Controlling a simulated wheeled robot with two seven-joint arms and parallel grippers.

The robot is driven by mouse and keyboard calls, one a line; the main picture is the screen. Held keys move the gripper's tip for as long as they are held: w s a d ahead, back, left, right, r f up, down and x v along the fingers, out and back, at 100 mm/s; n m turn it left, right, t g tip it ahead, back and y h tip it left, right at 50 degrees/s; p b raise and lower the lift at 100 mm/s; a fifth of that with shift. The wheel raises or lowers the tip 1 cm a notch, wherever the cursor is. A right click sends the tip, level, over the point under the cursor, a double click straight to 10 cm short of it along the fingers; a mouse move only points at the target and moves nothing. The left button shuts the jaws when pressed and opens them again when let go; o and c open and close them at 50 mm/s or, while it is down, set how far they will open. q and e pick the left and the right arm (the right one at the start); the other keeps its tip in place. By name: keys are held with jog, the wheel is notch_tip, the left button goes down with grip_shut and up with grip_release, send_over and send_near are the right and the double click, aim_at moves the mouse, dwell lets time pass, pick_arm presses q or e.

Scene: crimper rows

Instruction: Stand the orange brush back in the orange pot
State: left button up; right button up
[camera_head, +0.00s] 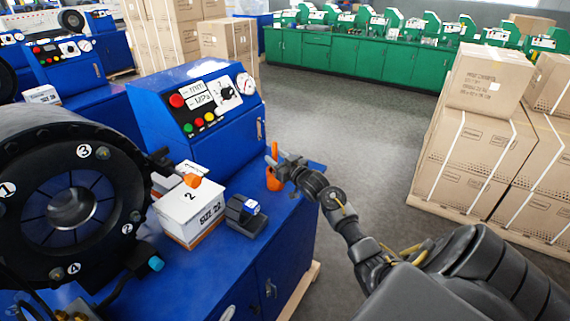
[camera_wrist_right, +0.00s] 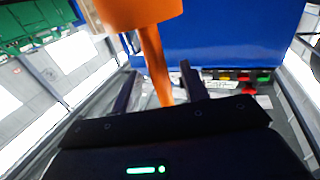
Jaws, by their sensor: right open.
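The orange pot (camera_head: 274,183) stands near the right edge of the blue bench, and the orange brush's handle (camera_head: 274,151) rises from it. In the right wrist view the pot (camera_wrist_right: 140,12) is at the top, and the slim handle (camera_wrist_right: 154,65) runs from it, slightly tilted, toward my gripper. My right gripper (camera_head: 284,168) is at the handle, just above the pot. Its two dark fingers (camera_wrist_right: 159,90) are apart, with the handle between them. The brush's lower end is hidden inside the pot. My left gripper is not seen.
A white box (camera_head: 190,213) with a small orange item (camera_head: 192,180) on top and a small dark block (camera_head: 243,212) stand left of the pot. A large round crimper head (camera_head: 70,205) fills the left. A blue control cabinet (camera_head: 205,105) stands behind. Cartons (camera_head: 485,150) stand right.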

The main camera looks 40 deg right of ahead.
jog(key=s+b, duration=0.2)
jog(key=s, duration=0.8)
jog(key=shift+a, duration=0.35)
jog(key=shift+w, duration=0.1)
